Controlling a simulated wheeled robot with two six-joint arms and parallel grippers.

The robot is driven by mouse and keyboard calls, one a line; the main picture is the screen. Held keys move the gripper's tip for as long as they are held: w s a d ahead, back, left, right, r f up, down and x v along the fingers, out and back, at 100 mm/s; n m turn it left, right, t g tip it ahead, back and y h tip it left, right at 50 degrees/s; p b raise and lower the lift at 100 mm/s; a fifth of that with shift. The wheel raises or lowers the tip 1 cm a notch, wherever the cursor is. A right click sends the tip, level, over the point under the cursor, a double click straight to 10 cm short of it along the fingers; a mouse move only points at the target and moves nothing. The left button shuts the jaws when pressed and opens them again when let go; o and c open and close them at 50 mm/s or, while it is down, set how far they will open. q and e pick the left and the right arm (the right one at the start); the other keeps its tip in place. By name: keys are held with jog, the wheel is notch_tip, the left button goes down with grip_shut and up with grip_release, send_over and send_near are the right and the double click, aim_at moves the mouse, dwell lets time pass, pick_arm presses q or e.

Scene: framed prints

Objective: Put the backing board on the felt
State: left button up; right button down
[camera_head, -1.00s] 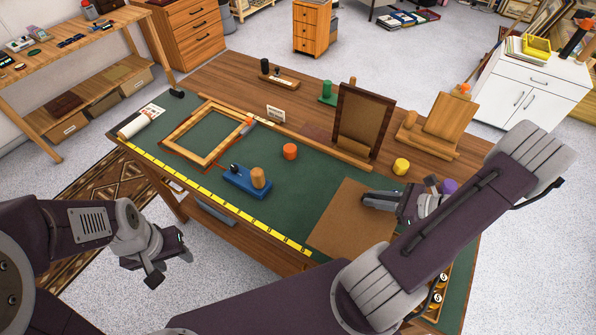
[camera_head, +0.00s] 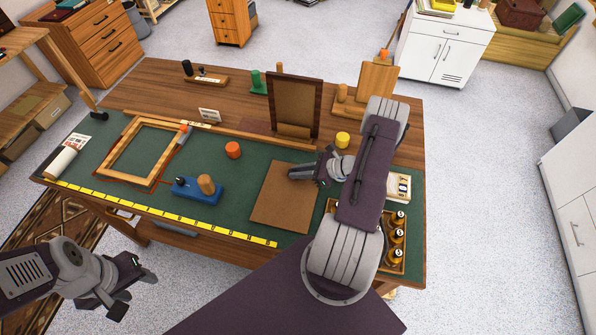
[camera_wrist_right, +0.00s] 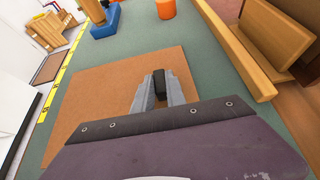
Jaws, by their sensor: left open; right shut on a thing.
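The backing board (camera_head: 279,198) is a flat brown square over the front right part of the green felt (camera_head: 222,182). It also shows in the right wrist view (camera_wrist_right: 105,110), lying flat with green felt around it. I cannot tell whether it touches the felt or hovers just above it. My right gripper (camera_head: 297,172) is at the board's right side and shut; the wrist view shows its fingers (camera_wrist_right: 158,83) together around a small dark piece over the board. The board's part under the gripper is hidden. My left gripper (camera_head: 134,290) is open and empty, off the table's front left.
A wooden frame (camera_head: 112,162) lies on the felt at left. A blue block with a knob (camera_head: 190,191), an orange cylinder (camera_head: 233,150) and a yellow one (camera_head: 342,140) stand nearby. A dark upright frame (camera_head: 319,108) stands behind. A yellow ruler (camera_head: 160,213) runs along the front edge.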

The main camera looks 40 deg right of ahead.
jog(key=shift+f, duration=0.3)
jog(key=c, duration=1.4)
grip_release()
jog(key=shift+o, duration=0.2)
jog(key=shift+r, duration=0.1)
jog(key=shift+s+d+r, duration=0.1)
jog(key=shift+r, duration=0.05)
jog(key=b+v, duration=0.2)
jog(key=v, duration=0.8)
jog(key=shift+s+d+b, duration=0.25)
jog(key=shift+s+b, duration=0.1)
jog(key=shift+s+d+r, duration=0.2)
jog(key=shift+s+r, duration=0.1)
jog(key=shift+r, duration=0.05)
